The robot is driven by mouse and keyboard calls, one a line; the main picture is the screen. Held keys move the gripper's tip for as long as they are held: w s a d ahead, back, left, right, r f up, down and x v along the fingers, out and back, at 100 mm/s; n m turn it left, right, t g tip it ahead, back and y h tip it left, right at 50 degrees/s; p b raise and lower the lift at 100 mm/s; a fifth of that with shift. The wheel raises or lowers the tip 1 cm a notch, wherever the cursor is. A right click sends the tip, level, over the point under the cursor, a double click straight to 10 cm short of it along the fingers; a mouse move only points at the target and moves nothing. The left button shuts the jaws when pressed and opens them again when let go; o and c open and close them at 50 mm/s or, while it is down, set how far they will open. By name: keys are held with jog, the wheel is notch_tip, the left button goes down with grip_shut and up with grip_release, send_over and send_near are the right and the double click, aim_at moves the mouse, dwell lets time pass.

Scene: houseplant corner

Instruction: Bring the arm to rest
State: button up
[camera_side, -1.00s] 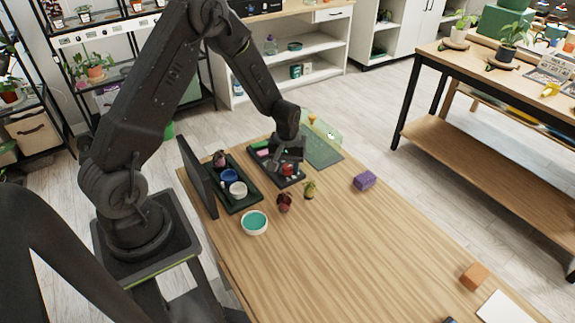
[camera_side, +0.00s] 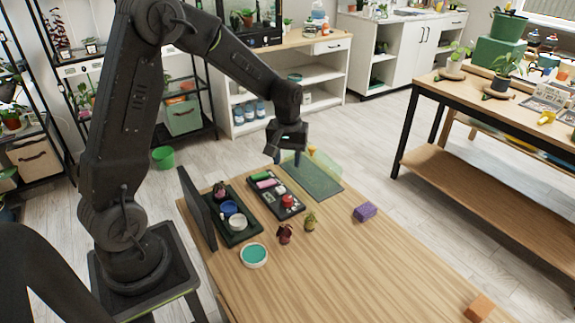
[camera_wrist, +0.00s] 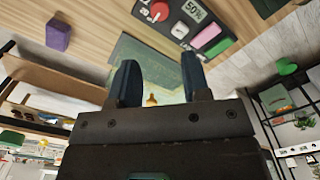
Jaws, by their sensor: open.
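My gripper (camera_side: 286,152) is open and empty, raised above the far end of the wooden table. The mat also shows in the wrist view (camera_wrist: 135,58), near the tray with the red knob and a "50%" label.
A green tray (camera_side: 246,238) holds small pots beside an upright dark panel (camera_side: 198,208). The table's middle is clear.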

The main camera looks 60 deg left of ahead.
jog(key=s+d+r+m+t, duration=0.2)
jog(key=s+d+r+m, duration=0.2)
jog(key=s+d+r, duration=0.2)
jog(key=s+d+r+m+t, duration=0.3)
jog(key=s+d+r+m, duration=0.2)
jog(key=s, duration=0.9)
notch_tip(320, 180, up, 5)
jog(key=shift+d+f+t, duration=0.1)
jog(key=shift+d+t, duration=0.2)
jog(key=shift+d, duration=0.75)
